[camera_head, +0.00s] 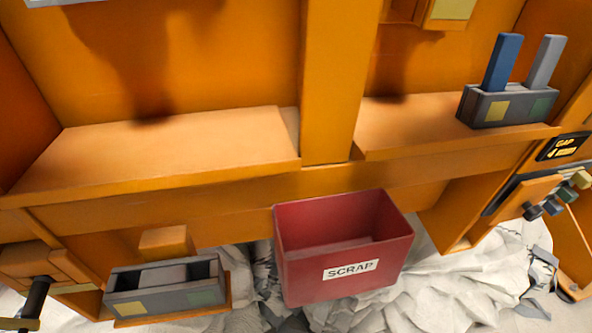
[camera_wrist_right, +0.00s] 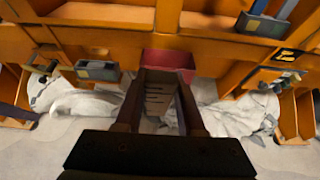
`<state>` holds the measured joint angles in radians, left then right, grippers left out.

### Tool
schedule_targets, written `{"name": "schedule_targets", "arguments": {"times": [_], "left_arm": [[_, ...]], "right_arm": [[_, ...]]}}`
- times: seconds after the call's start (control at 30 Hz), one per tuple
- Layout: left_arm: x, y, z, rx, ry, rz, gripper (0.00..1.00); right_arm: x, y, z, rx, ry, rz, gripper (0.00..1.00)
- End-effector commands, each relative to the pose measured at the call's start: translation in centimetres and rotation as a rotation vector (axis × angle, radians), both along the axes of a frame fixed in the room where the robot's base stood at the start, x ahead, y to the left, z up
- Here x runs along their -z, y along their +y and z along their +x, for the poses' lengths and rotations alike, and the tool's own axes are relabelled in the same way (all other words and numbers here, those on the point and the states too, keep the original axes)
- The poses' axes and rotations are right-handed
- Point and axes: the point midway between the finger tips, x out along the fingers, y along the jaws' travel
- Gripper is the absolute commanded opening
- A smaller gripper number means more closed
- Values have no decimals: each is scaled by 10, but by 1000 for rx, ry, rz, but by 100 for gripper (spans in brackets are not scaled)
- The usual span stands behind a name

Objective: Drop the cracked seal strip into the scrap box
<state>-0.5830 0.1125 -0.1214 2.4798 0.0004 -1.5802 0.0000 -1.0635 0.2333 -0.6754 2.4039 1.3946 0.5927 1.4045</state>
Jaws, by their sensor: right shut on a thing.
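The red scrap box (camera_head: 343,270), labelled SCRAP, stands open-topped at the lower middle of the head view. It also shows in the right wrist view (camera_wrist_right: 168,57), just beyond my fingers. My right gripper (camera_wrist_right: 163,88) is pointed towards it and is shut on a dark brownish strip (camera_wrist_right: 158,98) with several dark crack-like lines across it, seemingly the cracked seal strip. The fingers partly hide the strip and the box. My right gripper is outside the head view. My left gripper is in neither view.
A grey holder (camera_head: 492,108) with a blue strip (camera_head: 502,62) and a grey strip (camera_head: 545,62) stands on the right shelf. Another grey holder (camera_head: 165,300) sits lower left of the box. The left shelf (camera_head: 170,155) is bare. Crumpled white material lies around the box.

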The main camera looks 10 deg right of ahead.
Motion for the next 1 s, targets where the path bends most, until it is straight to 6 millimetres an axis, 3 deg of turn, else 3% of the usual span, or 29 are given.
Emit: {"name": "schedule_targets", "arguments": {"times": [0.03,0.07,0.1,0.13,0.3,0.5,0.7,0.73,0.8,1.0], "left_arm": [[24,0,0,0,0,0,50],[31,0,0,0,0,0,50],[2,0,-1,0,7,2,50],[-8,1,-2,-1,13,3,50],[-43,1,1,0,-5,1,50],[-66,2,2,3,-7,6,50],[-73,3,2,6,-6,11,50],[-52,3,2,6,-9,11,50],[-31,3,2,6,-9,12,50],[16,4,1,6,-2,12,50]], "right_arm": [[14,0,6,2,-34,3,0],[16,0,8,2,-51,3,0],[-7,0,19,4,-56,0,0],[-12,1,28,5,-55,0,0],[-10,2,71,3,-52,2,0],[-6,4,122,1,-50,1,0],[-2,6,173,2,-48,1,0],[20,6,173,2,-44,0,0],[41,6,176,1,-44,1,0],[86,6,190,0,-45,1,0]]}}
